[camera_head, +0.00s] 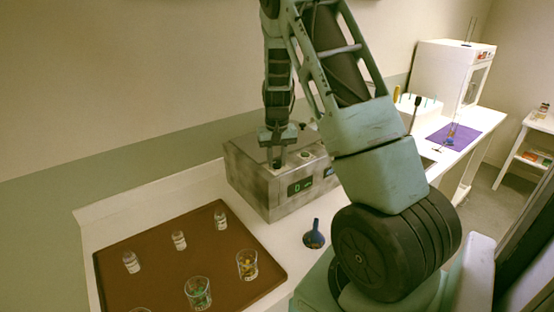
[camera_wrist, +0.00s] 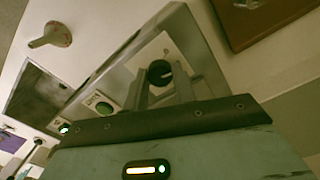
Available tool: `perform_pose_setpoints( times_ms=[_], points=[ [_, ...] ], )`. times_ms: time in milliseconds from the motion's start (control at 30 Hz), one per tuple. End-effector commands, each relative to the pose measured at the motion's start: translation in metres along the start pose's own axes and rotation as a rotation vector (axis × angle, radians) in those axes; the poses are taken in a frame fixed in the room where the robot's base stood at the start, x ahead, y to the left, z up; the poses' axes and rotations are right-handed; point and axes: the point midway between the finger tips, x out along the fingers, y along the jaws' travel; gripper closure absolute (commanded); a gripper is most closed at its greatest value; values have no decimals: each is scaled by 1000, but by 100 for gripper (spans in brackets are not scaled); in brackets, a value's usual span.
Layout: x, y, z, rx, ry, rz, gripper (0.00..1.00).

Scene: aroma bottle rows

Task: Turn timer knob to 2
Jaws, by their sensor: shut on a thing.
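The grey metal device (camera_head: 262,190) stands on the white counter, with small lit green displays (camera_head: 300,186) on its front. The left display seems to read 0, but it is small. The dark round timer knob (camera_wrist: 159,73) with a pale pointer mark shows in the wrist view. My gripper (camera_head: 278,160) points down at the left part of the device's top. In the wrist view my gripper (camera_wrist: 162,88) has its two fingers on either side of the knob, shut on it. In the head view the fingers and gripper hide the knob.
A brown tray (camera_head: 190,262) with small bottles and glass cups lies at the front left. A purple mat (camera_head: 455,136) and a white cabinet (camera_head: 440,75) are farther right. My arm covers the device's right side.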

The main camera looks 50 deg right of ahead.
Motion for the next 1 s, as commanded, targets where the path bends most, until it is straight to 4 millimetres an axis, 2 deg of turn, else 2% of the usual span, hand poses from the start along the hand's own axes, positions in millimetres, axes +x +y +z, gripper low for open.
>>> perform_pose_setpoints(
  times_ms=[600, 1000],
  points=[
    [-3, 0, -3, 574, 9, -2, 96],
    [-3, 0, -3, 826, 10, -4, 96]
  ],
)
